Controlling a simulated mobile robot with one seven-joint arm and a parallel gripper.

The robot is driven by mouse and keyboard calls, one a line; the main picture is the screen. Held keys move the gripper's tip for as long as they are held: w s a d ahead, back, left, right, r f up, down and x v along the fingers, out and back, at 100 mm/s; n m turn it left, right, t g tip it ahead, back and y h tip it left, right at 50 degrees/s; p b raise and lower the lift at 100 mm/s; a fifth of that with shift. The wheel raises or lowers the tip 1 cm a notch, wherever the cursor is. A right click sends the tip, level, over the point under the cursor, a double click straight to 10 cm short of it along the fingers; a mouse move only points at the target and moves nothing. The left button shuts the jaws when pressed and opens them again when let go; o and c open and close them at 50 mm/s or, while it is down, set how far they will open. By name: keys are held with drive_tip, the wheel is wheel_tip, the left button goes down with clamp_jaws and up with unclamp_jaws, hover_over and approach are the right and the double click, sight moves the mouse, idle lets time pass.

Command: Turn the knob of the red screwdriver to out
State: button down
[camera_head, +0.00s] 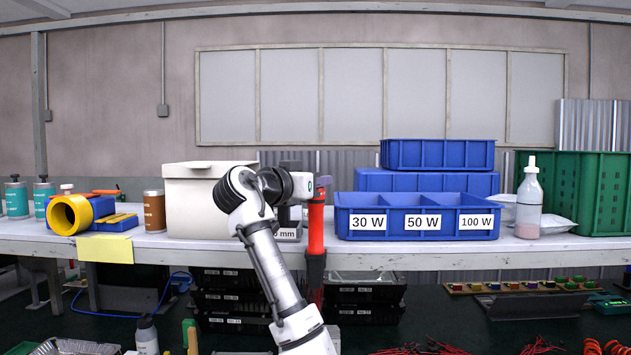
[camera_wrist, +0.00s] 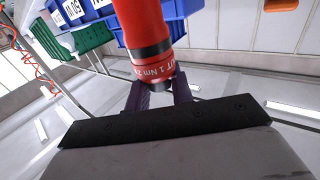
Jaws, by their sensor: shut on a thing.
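The red screwdriver (camera_head: 316,238) hangs upright in front of the bench, right of the white box. Its top end is at my gripper (camera_head: 317,190). In the wrist view the screwdriver's red body (camera_wrist: 143,25) comes from above, with a ring marked "1 Nm" and part of other lettering. The fingers hide part of the knob. I cannot tell which mark the knob points to.
A blue bin (camera_head: 345,232) labelled 30 W, 50 W and 100 W stands close right of the screwdriver. A white box (camera_head: 200,205) is close on the left. A clear bottle (camera_head: 528,205) and a green crate (camera_head: 595,190) stand further right. Black trays (camera_head: 235,300) are below the bench.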

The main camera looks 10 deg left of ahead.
drive_tip(key=c, duration=1.3)
unclamp_jaws()
drive_tip(key=shift+o, duration=0.2)
drive_tip(key=b+v, duration=0.5)
drive_tip(key=v, duration=0.9)
drive_tip(key=shift+b, duration=0.4)
